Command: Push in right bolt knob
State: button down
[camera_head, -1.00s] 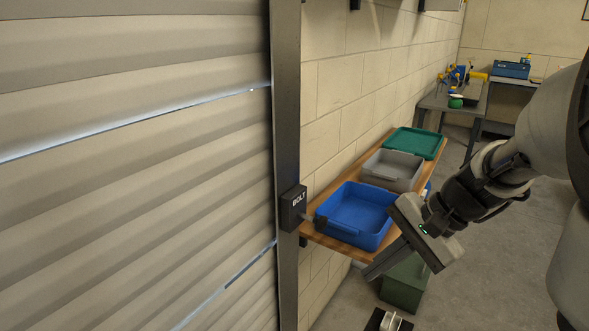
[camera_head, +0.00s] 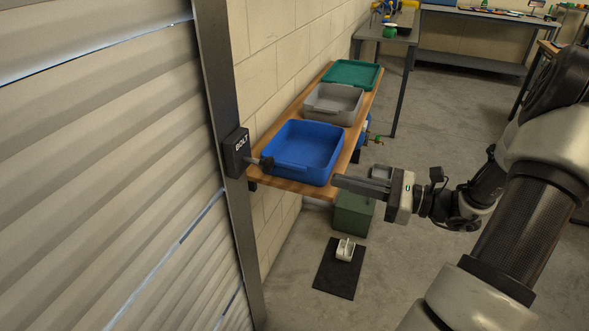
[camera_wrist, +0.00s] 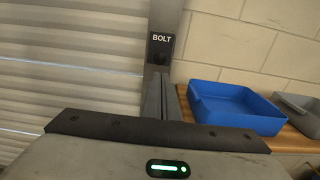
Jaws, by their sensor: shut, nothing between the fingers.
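The black bolt box (camera_head: 237,152) labelled BOLT is mounted on the dark door post at the left of the head view. Its dark bolt knob (camera_head: 266,163) sticks out to the right on a short rod. My gripper (camera_head: 336,181) is shut and empty, to the right of the knob and apart from it, with its fingers pointing left towards it. In the wrist view the bolt box (camera_wrist: 160,47) stands straight beyond my shut fingers (camera_wrist: 161,84). The knob is hard to make out there, dark against the box.
A blue tray (camera_head: 279,161), a grey tray (camera_head: 320,114) and a green tray (camera_head: 351,75) stand on a wooden shelf (camera_head: 299,187) by the wall, close to the knob. The ribbed shutter (camera_head: 110,190) fills the left. A green box (camera_head: 352,215) and a dark mat (camera_head: 329,278) lie below.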

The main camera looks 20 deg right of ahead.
jog(key=b+x, duration=0.1)
jog(key=x, duration=1.1)
jog(key=shift+w+a, duration=0.2)
jog(key=shift+a, duration=0.15)
jog(key=shift+w+a, duration=0.35)
jog(key=shift+a, duration=0.1)
jog(key=shift+a, duration=0.1)
jog(key=shift+x, duration=1.9)
jog(key=shift+r, duration=0.1)
jog(key=shift+s+d+p, duration=0.15)
jog(key=shift+d+p, duration=0.15)
jog(key=shift+d, duration=0.15)
jog(key=p, duration=0.1)
send_near(274, 165)
jog(key=v, duration=0.4)
jog(key=shift+s, duration=0.1)
